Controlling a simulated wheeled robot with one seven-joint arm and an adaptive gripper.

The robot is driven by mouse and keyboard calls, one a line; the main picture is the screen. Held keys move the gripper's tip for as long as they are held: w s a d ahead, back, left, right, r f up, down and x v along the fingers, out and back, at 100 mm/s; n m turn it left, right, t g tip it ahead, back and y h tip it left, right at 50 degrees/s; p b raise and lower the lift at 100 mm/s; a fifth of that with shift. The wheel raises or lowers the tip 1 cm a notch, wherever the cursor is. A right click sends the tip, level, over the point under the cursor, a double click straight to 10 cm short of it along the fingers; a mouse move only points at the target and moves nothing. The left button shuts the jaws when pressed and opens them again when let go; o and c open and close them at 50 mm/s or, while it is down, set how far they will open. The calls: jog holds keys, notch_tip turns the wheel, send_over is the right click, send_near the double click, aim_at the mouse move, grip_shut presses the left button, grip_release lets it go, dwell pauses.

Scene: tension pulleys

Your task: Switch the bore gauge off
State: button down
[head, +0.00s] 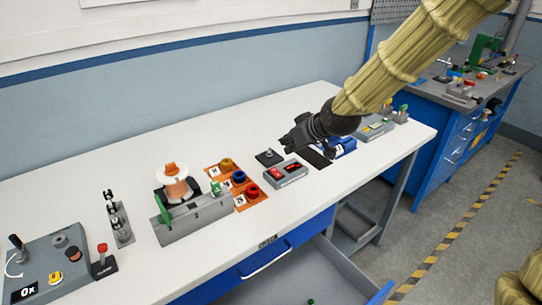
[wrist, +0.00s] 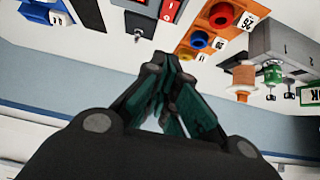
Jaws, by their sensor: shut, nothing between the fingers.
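A grey box (head: 286,178) with two red areas on top sits on the white bench, right of the middle. It looks like the bore gauge, but I cannot read a name on it. In the wrist view the box (wrist: 150,10) is cut off by the top edge and shows a red rocker switch (wrist: 169,10) with white marks. I cannot tell which side of the switch is pressed. My gripper (head: 287,144) is shut and empty, above the bench behind the box. In the wrist view my fingertips (wrist: 157,62) are together, apart from the switch.
A black base with a metal pin (head: 269,157) stands behind the box. A blue item (head: 343,147) lies right. The bench's back strip is clear.

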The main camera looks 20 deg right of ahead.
jog(key=shift+s+d, duration=0.1)
jog(key=shift+d, duration=0.05)
jog(key=shift+s, duration=0.1)
jog(key=shift+s+d+r, duration=0.15)
jog(key=shift+s+d, duration=0.05)
jog(key=shift+s, duration=0.45)
jog(key=shift+r+p, duration=0.15)
jog(key=shift+p, duration=0.25)
jog(key=p+v, duration=0.6)
jog(key=v, duration=0.6)
jog(key=shift+w+r, duration=0.15)
jog(key=shift+r, duration=0.4)
